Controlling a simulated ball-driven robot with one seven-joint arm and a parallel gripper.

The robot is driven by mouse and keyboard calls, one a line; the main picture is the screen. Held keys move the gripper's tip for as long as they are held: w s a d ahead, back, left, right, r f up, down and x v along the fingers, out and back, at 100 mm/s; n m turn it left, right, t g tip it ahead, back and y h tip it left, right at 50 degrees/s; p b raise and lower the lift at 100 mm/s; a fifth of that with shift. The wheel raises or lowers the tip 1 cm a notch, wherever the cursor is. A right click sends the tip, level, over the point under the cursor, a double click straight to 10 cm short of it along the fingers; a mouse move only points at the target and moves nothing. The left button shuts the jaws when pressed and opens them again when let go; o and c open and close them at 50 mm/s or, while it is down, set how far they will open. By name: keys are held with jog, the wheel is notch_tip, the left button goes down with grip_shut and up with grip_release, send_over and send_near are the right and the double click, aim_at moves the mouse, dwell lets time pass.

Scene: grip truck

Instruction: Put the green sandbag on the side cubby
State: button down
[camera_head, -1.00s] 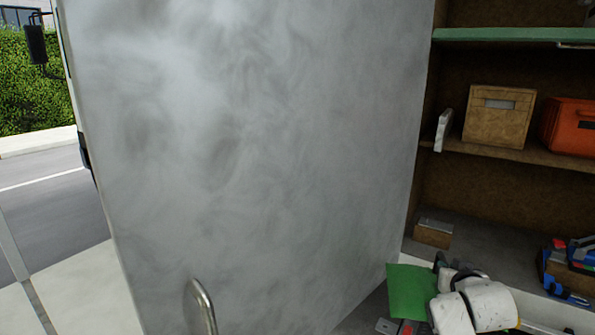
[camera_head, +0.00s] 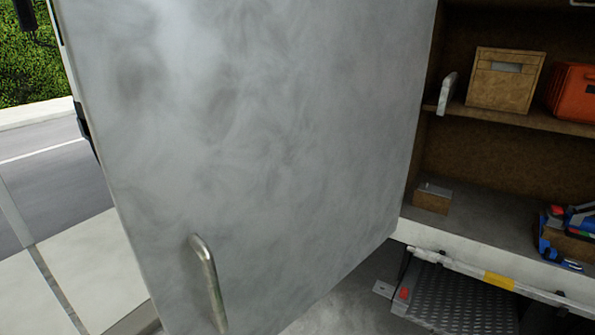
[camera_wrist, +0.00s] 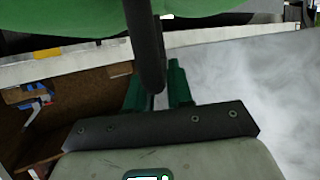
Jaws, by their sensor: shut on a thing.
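In the wrist view the green sandbag (camera_wrist: 75,18) fills the top edge, only partly in frame. A dark strap (camera_wrist: 147,45) runs from it down to my gripper (camera_wrist: 157,90), whose green fingers are shut on it. The head view shows neither the bag nor my gripper. There, the truck's open side cubby (camera_head: 480,215) has brown walls and a grey floor at the right. A small brown block (camera_head: 432,200) sits at its left end and blue-and-red tools (camera_head: 568,225) at its right. Bare floor lies between them.
A large grey door panel (camera_head: 250,150) with a metal handle (camera_head: 208,282) fills the middle and left. A cardboard box (camera_head: 505,82) and an orange case (camera_head: 575,92) stand on the upper shelf (camera_head: 500,117). A metal step (camera_head: 465,300) is below the cubby.

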jog(key=s+a, duration=0.1)
jog(key=s, duration=0.1)
jog(key=s+a+f, duration=0.1)
jog(key=s, duration=0.2)
jog(key=s+a, duration=0.1)
jog(key=s, duration=0.1)
jog(key=shift+s+a+f, duration=0.15)
jog(key=shift+a+f, duration=0.15)
jog(key=shift+f, duration=0.1)
jog(key=shift+d, duration=0.1)
